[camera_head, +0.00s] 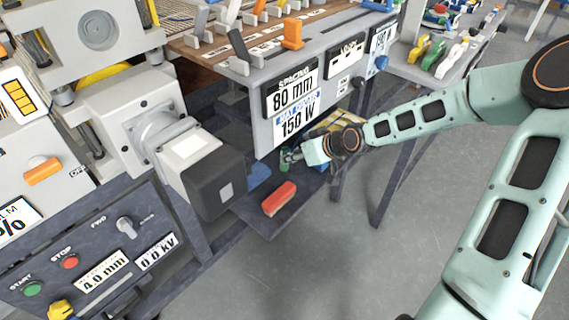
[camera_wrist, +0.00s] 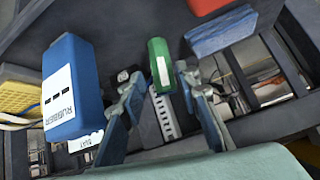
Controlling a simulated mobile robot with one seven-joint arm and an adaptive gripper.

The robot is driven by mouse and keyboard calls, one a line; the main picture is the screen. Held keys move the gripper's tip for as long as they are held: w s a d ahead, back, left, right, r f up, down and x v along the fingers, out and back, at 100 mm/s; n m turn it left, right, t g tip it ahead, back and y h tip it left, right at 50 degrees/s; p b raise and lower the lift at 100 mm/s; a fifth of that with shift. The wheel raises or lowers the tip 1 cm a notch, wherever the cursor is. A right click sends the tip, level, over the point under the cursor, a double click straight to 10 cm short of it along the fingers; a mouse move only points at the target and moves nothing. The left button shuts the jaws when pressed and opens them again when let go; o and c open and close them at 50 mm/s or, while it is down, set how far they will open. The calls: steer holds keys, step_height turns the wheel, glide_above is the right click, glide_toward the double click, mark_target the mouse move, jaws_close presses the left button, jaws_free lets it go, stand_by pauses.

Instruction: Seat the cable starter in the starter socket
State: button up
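I cannot pick out the cable starter or the starter socket for certain. A green piece with a white label (camera_wrist: 160,64) stands on the dark lower shelf in the wrist view. My gripper (camera_wrist: 158,84) is open, its two fingers apart on either side of the line to this green piece. I see a gap at each side, so it does not look gripped. In the head view my gripper (camera_head: 291,157) reaches low under the machine's front panel, beside the small green piece (camera_head: 284,165). Whether the fingers touch it is too small to tell there.
A blue box with a white label (camera_wrist: 72,88) stands close left of the fingers in the wrist view. A red block (camera_head: 279,198) lies on the shelf (camera_head: 262,222) near its front. The label panel (camera_head: 268,135) hangs above my gripper. A yellow container (camera_wrist: 20,93) is at far left.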

steer(key=b+x, duration=0.2)
steer(key=x, duration=0.2)
steer(key=shift+s+a, duration=0.15)
steer(key=shift+a, duration=0.05)
steer(key=shift+w+a+f, duration=0.3)
steer(key=shift+w+f, duration=0.05)
steer(key=shift+c, duration=0.2)
jaws_close()
